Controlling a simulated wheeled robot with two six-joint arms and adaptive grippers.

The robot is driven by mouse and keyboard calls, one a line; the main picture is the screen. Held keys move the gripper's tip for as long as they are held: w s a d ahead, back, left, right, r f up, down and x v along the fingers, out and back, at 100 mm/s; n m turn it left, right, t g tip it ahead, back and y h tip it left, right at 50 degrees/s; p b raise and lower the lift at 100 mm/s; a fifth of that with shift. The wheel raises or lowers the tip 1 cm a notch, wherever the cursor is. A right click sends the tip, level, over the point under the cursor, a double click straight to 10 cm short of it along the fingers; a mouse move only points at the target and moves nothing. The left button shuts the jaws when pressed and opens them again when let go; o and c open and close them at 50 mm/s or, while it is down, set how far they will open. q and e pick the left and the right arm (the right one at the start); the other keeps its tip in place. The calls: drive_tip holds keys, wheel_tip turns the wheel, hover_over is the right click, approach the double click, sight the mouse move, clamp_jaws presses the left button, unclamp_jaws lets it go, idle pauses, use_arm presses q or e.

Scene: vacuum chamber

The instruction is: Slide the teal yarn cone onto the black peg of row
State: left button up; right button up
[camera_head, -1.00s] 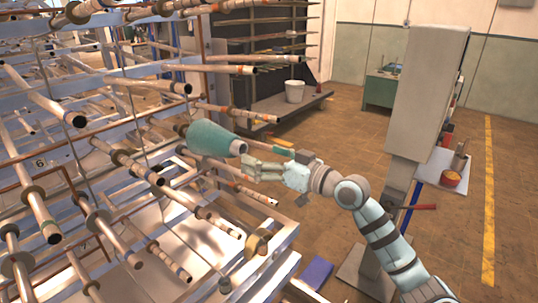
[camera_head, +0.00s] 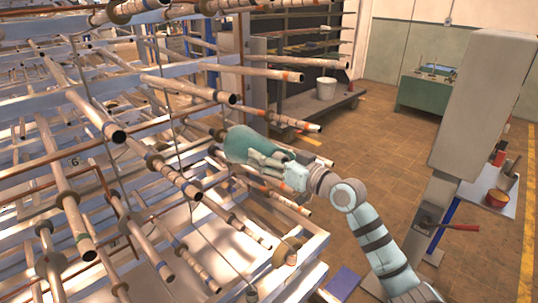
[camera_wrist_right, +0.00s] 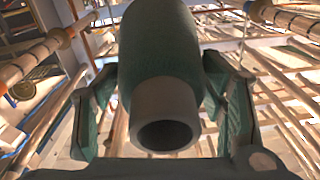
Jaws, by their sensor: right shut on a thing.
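The teal yarn cone (camera_head: 240,142) lies roughly sideways among the rack pegs in the head view. My right gripper (camera_head: 262,160) is shut on it near its right end. In the right wrist view the dark teal cone (camera_wrist_right: 160,45) shows its hollow grey tube end towards the camera, with the fingers (camera_wrist_right: 165,105) on both sides. A dark round collar (camera_head: 219,134) sits at the cone's far left end. The pegs near it are pale with dark tips; I cannot tell which is the black peg. My left gripper is not in view.
A large rack with many pale pegs (camera_head: 180,178) fills the left and centre, its pegs pointing towards the lower right. A grey post (camera_head: 478,90) stands at the right. A white bucket (camera_head: 326,88) is behind. Open tiled floor (camera_head: 385,140) lies between rack and post.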

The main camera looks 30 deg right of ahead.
drive_tip(key=c, duration=0.7)
drive_tip(key=shift+f+b+x, duration=0.15)
drive_tip(key=shift+b+x, duration=0.65)
drive_tip(key=shift+x, duration=0.65)
drive_tip(key=shift+f+b+x, duration=0.2)
drive_tip(key=shift+b+x, duration=0.55)
drive_tip(key=shift+x, duration=0.75)
drive_tip(key=o, duration=1.6)
drive_tip(key=shift+w, duration=0.1)
drive_tip(key=shift+d, duration=0.1)
drive_tip(key=v, duration=1.1)
drive_tip(key=shift+s+d, duration=0.15)
drive_tip(key=shift+s, duration=0.1)
drive_tip(key=shift+s+r, duration=0.1)
drive_tip(key=shift+s, duration=0.2)
